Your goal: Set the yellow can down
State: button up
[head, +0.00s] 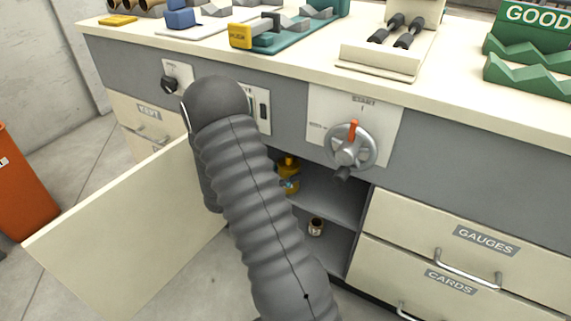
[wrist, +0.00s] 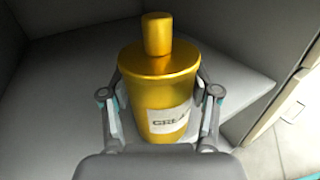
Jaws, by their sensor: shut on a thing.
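The yellow can (wrist: 158,80) has a narrower yellow cap and a white label with partly hidden lettering that starts "GRE". It stands upright between the fingers of my gripper (wrist: 160,115), which is shut on its sides. In the head view the can (head: 289,176) shows inside the open cabinet, at the upper shelf (head: 330,201), partly behind my arm. The wrist view shows a grey shelf surface (wrist: 62,100) around and beneath it. I cannot tell whether the can's base touches the shelf. My gripper is mostly hidden by my arm in the head view.
The cabinet door (head: 125,230) stands open to the left. A small cup-like object (head: 316,227) sits lower in the cabinet. A handwheel (head: 350,145) sticks out above the opening. Closed drawers (head: 460,240) are to the right. An orange bin (head: 22,185) stands at far left.

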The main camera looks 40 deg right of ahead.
jog(key=w, duration=0.1)
jog(key=w+d, duration=0.1)
jog(key=w, duration=0.1)
jog(key=w+d, duration=0.1)
jog(key=shift+w+d+f, duration=0.2)
jog(key=shift+w+f, duration=0.1)
jog(key=shift+f, duration=0.4)
jog(key=shift+f, duration=0.1)
jog(key=shift+f, duration=0.15)
jog(key=o, duration=1.4)
